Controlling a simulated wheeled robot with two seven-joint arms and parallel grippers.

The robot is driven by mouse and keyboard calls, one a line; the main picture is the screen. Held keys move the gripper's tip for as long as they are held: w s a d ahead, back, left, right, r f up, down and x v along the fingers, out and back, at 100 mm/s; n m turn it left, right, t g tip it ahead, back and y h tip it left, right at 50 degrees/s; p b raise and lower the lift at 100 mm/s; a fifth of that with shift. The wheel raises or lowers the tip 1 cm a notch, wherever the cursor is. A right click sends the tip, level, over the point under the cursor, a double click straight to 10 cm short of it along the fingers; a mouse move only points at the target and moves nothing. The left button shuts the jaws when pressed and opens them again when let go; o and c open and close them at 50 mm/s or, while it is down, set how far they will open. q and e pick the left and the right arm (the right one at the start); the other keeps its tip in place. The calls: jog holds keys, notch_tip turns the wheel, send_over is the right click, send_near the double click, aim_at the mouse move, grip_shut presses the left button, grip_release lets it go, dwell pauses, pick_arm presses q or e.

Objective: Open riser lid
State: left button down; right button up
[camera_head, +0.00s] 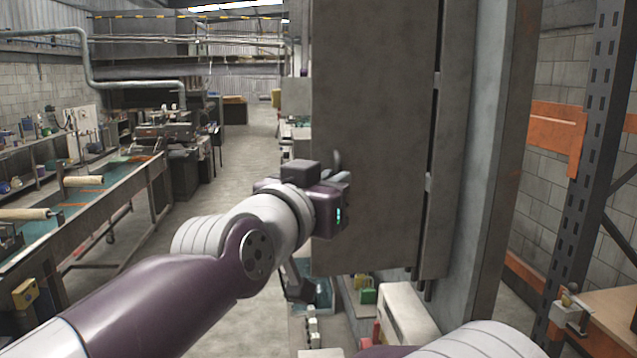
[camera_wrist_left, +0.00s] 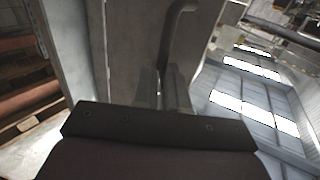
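The riser lid (camera_head: 375,80) is a tall flat grey metal panel in the middle of the head view, with its long right edge beside a dark vertical gap. A dark curved handle (camera_head: 338,160) shows on it just above my left wrist. In the left wrist view the handle (camera_wrist_left: 178,30) bends down to between the fingertips. My left gripper (camera_wrist_left: 163,85) has both fingers close together around the handle's lower end. My right gripper is out of view; only a pale piece of my arm shows at the bottom.
A grey upright frame (camera_head: 490,150) stands right of the lid, then orange and dark racking (camera_head: 590,130). A white box (camera_head: 405,315) and small green parts (camera_head: 368,296) lie below the lid. A workbench (camera_head: 95,220) runs along the left, with open floor between.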

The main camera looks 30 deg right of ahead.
pick_arm(q)
jog(key=c, duration=1.3)
grip_release()
jog(key=shift+s+d+r, duration=0.1)
jog(key=shift+d, duration=0.1)
jog(key=shift+o, duration=0.7)
jog(key=shift+s+d, duration=0.15)
jog(key=shift+d, duration=0.8)
jog(key=b+v, duration=0.6)
jog(key=v, duration=0.7)
jog(key=shift+w+a+b, duration=0.25)
jog(key=shift+a+b, duration=0.15)
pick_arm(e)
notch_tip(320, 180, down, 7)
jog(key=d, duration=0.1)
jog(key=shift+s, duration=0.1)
